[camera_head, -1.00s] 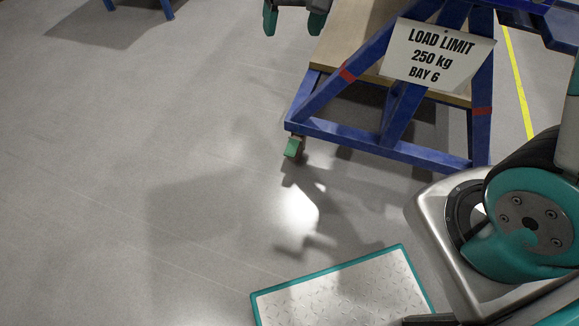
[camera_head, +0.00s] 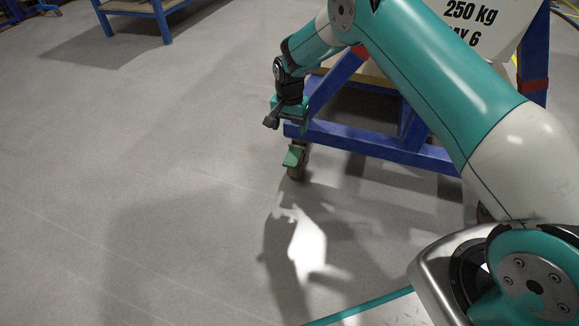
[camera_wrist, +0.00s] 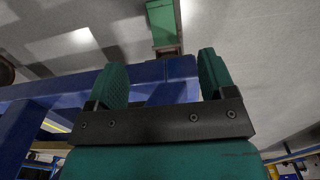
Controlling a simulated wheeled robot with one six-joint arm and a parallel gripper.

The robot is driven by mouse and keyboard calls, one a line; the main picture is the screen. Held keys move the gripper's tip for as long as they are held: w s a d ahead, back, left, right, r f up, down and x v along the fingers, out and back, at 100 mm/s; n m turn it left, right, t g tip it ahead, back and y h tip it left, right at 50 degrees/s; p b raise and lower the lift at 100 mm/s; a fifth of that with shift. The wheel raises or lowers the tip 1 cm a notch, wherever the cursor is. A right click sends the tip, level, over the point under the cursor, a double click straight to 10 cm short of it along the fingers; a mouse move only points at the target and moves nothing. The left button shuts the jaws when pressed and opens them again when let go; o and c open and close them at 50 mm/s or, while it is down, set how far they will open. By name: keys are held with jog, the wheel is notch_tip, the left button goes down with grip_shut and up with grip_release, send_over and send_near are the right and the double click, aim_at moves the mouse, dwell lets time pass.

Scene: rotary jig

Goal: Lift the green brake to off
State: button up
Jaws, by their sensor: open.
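The green brake (camera_head: 293,157) is a small flat pedal on the caster under the near left corner of the blue cart frame (camera_head: 375,143). In the head view it juts out at a tilt. My gripper (camera_head: 288,112) is just above it, beside the frame's corner. In the wrist view the brake (camera_wrist: 163,24) is a green plate lying beyond the fingertips, between their lines. My gripper (camera_wrist: 162,70) is open there, with the blue rail showing behind its fingers. Nothing is between the fingers, and no contact with the brake shows.
The blue rail (camera_wrist: 180,68) runs close past the fingers. A load limit sign (camera_head: 475,22) hangs on the frame, partly hidden by my arm. Another blue stand (camera_head: 145,8) is at the top left. The grey floor to the left is clear.

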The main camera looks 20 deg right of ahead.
aim_at(290, 164)
notch_tip(290, 164, down, 15)
jog(key=b, duration=0.7)
jog(key=shift+f, duration=0.15)
